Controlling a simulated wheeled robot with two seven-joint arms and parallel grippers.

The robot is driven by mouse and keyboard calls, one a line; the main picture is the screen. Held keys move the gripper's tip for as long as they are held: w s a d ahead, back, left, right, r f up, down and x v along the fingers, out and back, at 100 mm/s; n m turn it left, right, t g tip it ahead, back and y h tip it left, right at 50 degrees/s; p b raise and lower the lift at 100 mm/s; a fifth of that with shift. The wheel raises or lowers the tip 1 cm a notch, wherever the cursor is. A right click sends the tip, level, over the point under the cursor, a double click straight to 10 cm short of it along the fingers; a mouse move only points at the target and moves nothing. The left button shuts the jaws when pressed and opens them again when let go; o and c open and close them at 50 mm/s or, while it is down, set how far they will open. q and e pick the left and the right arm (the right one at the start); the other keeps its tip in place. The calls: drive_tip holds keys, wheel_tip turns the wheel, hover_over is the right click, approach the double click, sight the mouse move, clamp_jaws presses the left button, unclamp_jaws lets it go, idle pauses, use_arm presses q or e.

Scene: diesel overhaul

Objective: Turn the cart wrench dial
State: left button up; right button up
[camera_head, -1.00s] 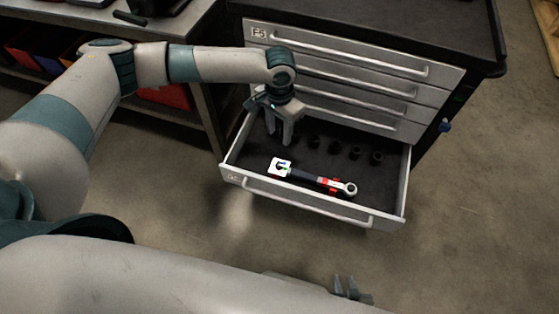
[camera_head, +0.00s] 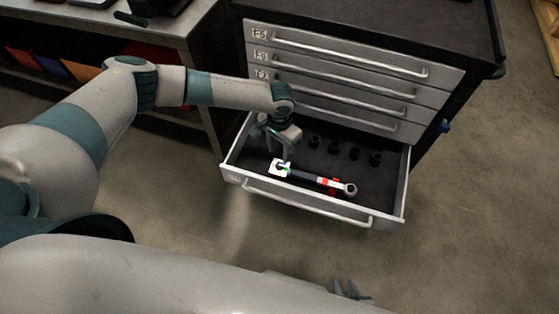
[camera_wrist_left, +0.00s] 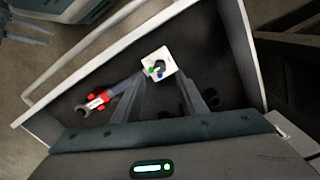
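The torque wrench (camera_head: 318,180) lies in the open bottom drawer, with a dark handle, red bands and a silver ratchet head at its right end. A white square dial plate (camera_head: 279,168) with coloured marks and a dark curved mark is at its left end. In the left wrist view the dial plate (camera_wrist_left: 159,65) lies just beyond my fingertips. My left gripper (camera_head: 277,155) points down over the drawer, close to the dial plate, its fingers apart and nothing between them; contact cannot be told. My right gripper (camera_head: 350,290) shows only partly at the bottom edge; its opening is unclear.
The open drawer (camera_head: 300,200) has raised walls around the wrench. Several dark sockets (camera_head: 354,153) stand at its back. Closed drawers with long handles (camera_head: 350,55) rise above it. A workbench (camera_head: 190,30) stands at left. The floor in front is clear.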

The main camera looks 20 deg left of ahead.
sight(279, 165)
use_arm(q)
wheel_tip(279, 165, down, 7)
drive_tip(key=shift+f, duration=0.2)
idle(0.3)
drive_tip(key=shift+c, duration=0.6)
clamp_jaws()
